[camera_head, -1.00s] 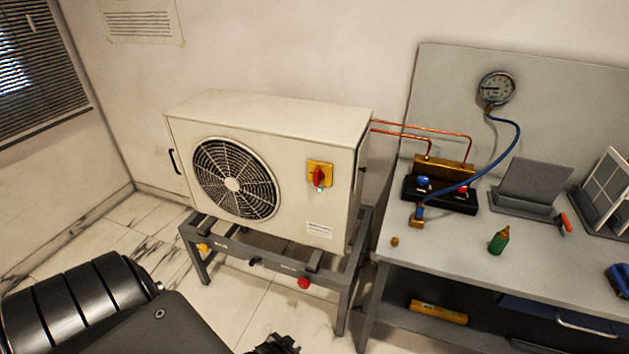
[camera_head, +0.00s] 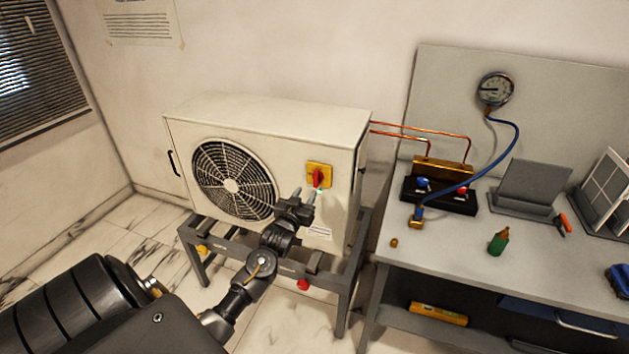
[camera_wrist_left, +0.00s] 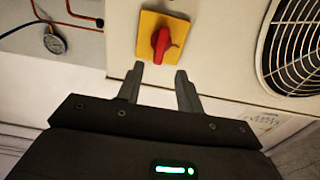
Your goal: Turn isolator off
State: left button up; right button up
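The isolator is a red rotary knob (camera_head: 318,177) on a yellow square plate (camera_head: 313,169), on the front of the cream outdoor unit (camera_head: 270,118). The knob also shows in the left wrist view (camera_wrist_left: 161,45), with its yellow plate (camera_wrist_left: 150,22) around it. My left gripper (camera_head: 305,192) is just below and left of the knob in the head view. In the wrist view its two fingers (camera_wrist_left: 158,76) are spread, with the knob just beyond the tips and nothing between them. My right gripper is in neither view.
The unit stands on a grey metal frame (camera_head: 345,285). To its right is a grey bench (camera_head: 460,250) with a blue-hosed gauge (camera_head: 495,89), a manifold (camera_head: 440,190) and a green bottle (camera_head: 498,241). Copper pipes (camera_head: 420,132) run from the unit to the manifold.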

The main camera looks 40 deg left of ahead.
aim_at(315, 179)
pick_arm(q)
jog(key=p+x, duration=0.1)
jog(key=x, duration=0.7)
jog(key=shift+w+a, duration=0.1)
jog(key=shift+w, duration=0.15)
jog(key=shift+c, duration=0.3)
grip_shut()
